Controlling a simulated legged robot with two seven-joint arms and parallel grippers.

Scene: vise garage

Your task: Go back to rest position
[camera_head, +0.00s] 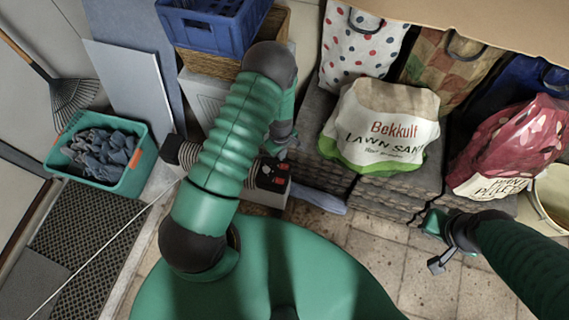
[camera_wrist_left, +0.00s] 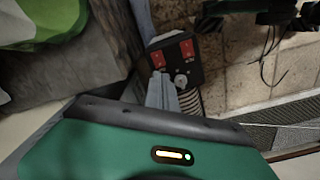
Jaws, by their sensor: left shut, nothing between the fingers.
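My left arm rises through the middle of the head view and bends back down. Its gripper (camera_head: 283,148) is shut and empty, just above a dark box with red switches (camera_head: 272,175). In the left wrist view, the grey fingers (camera_wrist_left: 163,92) are together and point towards this box (camera_wrist_left: 174,62). I cannot tell whether they touch it. My right gripper (camera_head: 437,243) is at the lower right, over the tiled floor near the stacked dark slabs. It is small and seen at an angle, so its opening is unclear.
A Bekkulf lawn sand bag (camera_head: 378,130) lies on the dark slabs (camera_head: 325,165). A red pellet bag (camera_head: 508,145) is at the right, beside a pale bucket (camera_head: 552,195). A teal bin (camera_head: 100,180) with gloves and a blue crate (camera_head: 210,28) are left. Tiles (camera_head: 385,240) show bare floor.

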